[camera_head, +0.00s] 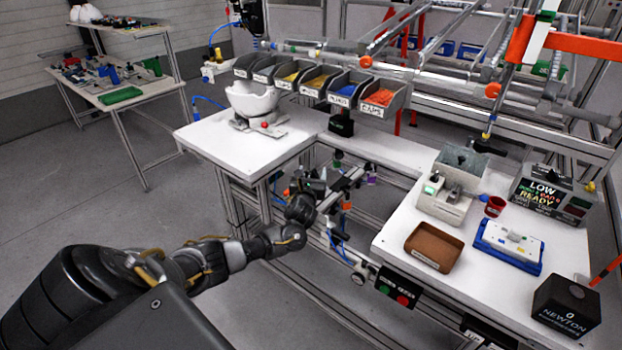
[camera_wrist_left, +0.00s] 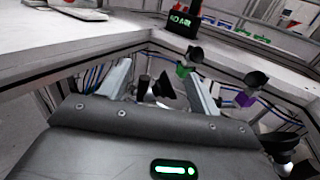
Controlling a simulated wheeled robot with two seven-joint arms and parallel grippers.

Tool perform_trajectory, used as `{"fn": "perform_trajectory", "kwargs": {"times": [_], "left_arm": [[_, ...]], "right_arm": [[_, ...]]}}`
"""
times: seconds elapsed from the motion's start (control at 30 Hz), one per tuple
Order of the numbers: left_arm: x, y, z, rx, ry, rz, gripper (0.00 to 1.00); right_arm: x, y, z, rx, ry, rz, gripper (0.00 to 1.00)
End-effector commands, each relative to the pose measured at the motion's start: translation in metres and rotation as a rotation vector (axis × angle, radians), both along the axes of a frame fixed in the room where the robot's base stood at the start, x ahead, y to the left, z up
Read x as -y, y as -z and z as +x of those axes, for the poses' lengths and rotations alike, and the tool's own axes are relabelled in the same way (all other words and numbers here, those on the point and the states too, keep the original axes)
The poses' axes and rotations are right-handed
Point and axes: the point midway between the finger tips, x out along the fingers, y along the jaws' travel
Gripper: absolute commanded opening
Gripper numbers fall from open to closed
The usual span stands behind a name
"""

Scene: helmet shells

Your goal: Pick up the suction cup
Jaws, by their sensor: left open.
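Several dark suction cups on small coloured blocks are in the gap between the two white tables. In the wrist view, one suction cup with a green block (camera_wrist_left: 195,54) is beyond the right finger, and one with a purple block (camera_wrist_left: 255,79) is farther right. Another dark cup (camera_wrist_left: 165,86) appears between the fingers, apart from them as far as I can tell. In the head view the purple-block cup (camera_head: 371,172) is right of my gripper. My left gripper (camera_head: 352,178) is open and empty in this gap; its two fingers also show in the wrist view (camera_wrist_left: 160,84).
The left table (camera_head: 215,150) carries a white helmet shell (camera_head: 252,100). The right table (camera_head: 400,225) carries a brown tray (camera_head: 434,247), a blue-edged fixture (camera_head: 508,246) and a red cup (camera_head: 494,206). A row of parts bins (camera_head: 315,83) stands behind. Table edges and metal frames border the gap.

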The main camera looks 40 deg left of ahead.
Motion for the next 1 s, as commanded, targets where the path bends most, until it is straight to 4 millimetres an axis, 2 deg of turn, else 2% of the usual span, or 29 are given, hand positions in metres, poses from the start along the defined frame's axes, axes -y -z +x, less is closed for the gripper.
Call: {"fn": "perform_trajectory", "kwargs": {"times": [0.07, 0.4, 0.77, 1.0], "left_arm": [[0.0, 0.0, 0.0, 0.0, 0.0, 0.0, 0.62], [0.0, 0.0, 0.0, 0.0, 0.0, 0.001, 0.18], [0.0, -0.005, 0.0, 0.002, 0.0, 0.001, 0.17], [-0.001, -0.035, -0.003, 0.004, 0.002, 0.001, 0.17]], "right_arm": [[0.0, 0.0, 0.0, -0.001, 0.0, 0.0, 0.37], [0.001, 0.0, 0.0, -0.001, 0.0, -0.001, 0.37], [0.004, 0.002, 0.0, -0.001, -0.001, -0.005, 0.37], [0.004, 0.009, 0.0, -0.001, -0.001, -0.005, 0.37]]}}
